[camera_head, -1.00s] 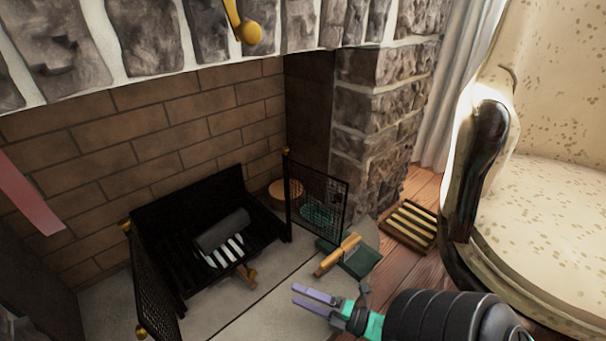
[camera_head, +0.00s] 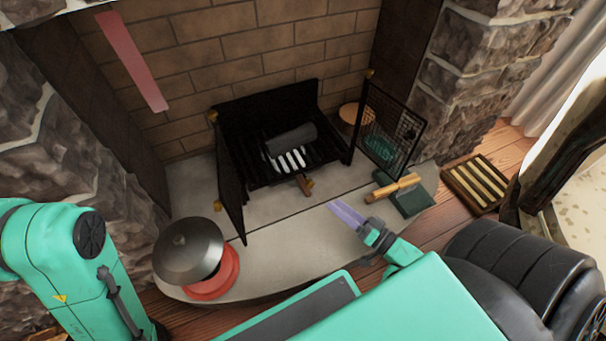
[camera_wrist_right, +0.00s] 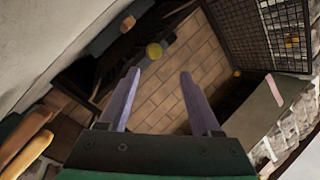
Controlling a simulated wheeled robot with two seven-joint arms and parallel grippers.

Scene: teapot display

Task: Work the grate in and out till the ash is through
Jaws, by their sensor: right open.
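A black fire basket (camera_head: 262,120) stands in the brick fireplace. In it lie a dark grey cylinder (camera_head: 290,139) and a white slatted piece (camera_head: 290,160), likely the grate. A wooden handle (camera_head: 305,186) sticks out at the front below the slats. My right gripper (camera_head: 345,214) is over the hearth slab, in front and to the right of that handle, with nothing in it. In the right wrist view its two purple fingers (camera_wrist_right: 160,78) are apart. My left arm shows at the left edge, but its gripper is out of view. I cannot make out ash.
Mesh screens flank the basket, left (camera_head: 230,185) and right (camera_head: 391,130). A wooden-handled tool (camera_head: 393,187) lies on a dark green piece (camera_head: 405,200) at right. A grey domed lid (camera_head: 190,251) sits over a red dish (camera_head: 222,278) at front left. The hearth slab (camera_head: 280,225) is clear between.

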